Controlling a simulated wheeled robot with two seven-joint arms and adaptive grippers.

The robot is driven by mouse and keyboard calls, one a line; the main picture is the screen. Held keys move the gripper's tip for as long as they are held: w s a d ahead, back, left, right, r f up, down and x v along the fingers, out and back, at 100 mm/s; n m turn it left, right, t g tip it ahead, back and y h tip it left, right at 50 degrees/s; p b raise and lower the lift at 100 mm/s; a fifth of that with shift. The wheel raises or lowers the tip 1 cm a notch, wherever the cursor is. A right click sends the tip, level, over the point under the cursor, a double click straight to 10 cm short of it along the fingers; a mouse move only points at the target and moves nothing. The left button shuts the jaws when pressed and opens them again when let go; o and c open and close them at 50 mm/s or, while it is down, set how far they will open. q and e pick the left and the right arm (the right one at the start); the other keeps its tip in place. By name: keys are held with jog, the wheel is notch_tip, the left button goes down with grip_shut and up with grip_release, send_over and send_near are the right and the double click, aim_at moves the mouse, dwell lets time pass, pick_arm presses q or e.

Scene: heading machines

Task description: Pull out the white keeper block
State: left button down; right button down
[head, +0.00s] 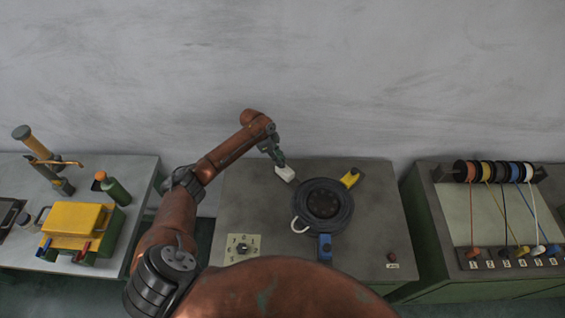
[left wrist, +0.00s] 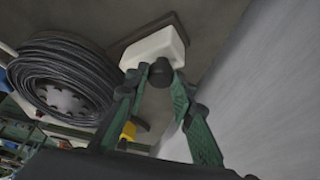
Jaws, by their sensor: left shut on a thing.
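The white keeper block (head: 286,174) is at the back left of the black coil (head: 323,205) on the middle bench. My left gripper (head: 279,158) reaches it from the back and is shut on it. In the left wrist view the white keeper block (left wrist: 155,47) shows at the fingertips of my left gripper (left wrist: 160,70). The fingers hide part of it. The block appears beside the coil (left wrist: 62,80), with a gap between them. I cannot tell whether it touches the bench. My right gripper is not in view.
A yellow block (head: 350,178), a blue block (head: 325,246) and a white hook-like piece (head: 297,225) sit around the coil. The wall (head: 300,80) is close behind.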

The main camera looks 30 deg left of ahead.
pick_arm(q)
jog(key=c, duration=1.7)
grip_release()
jog(key=shift+w+a, duration=0.1)
jog(key=shift+a, duration=0.25)
jog(key=shift+d, duration=0.1)
jog(key=v, duration=1.2)
